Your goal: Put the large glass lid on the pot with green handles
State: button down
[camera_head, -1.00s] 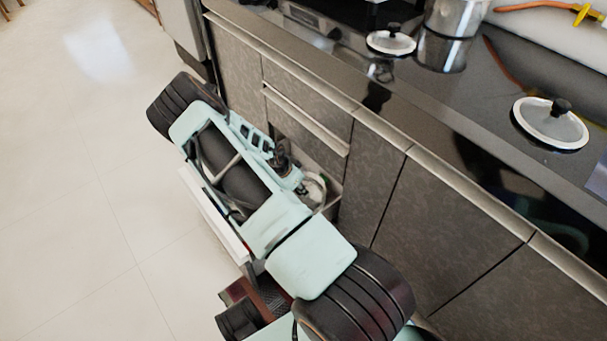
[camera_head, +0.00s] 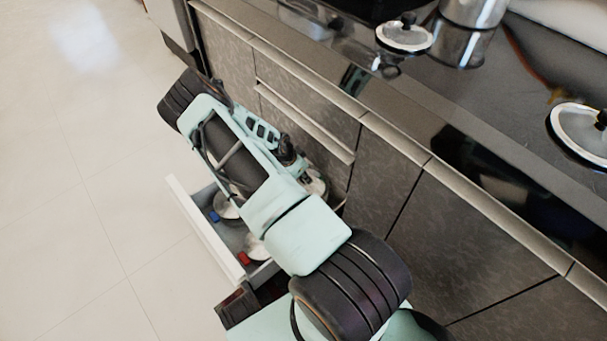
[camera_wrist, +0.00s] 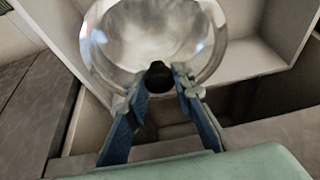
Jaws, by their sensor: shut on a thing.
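In the wrist view my gripper (camera_wrist: 158,88) is shut on the black knob of a round, clear glass lid (camera_wrist: 150,30). The lid is above the open drawer, with its knob between the two blue-grey fingers. In the head view my gripper (camera_head: 290,160) is over the back part of the drawer, by the cabinet front. Only a little of the held lid shows there, mostly hidden by my arm. I cannot make out a pot with green handles in either current view.
The open drawer (camera_head: 205,230) holds round items with a blue part (camera_head: 214,217) and a red part (camera_head: 243,258). On the dark counter stand a shiny metal pot (camera_head: 464,30), a white-rimmed lid (camera_head: 404,36) and another lid (camera_head: 578,132). The floor at left is clear.

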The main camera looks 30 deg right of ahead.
aim_at(302, 183)
jog(key=shift+f+b, duration=1)
jog(key=shift+f, duration=1.8)
jog(key=shift+f, duration=0.2)
jog(key=c, duration=1.6)
grip_release()
jog(key=v, duration=1.2)
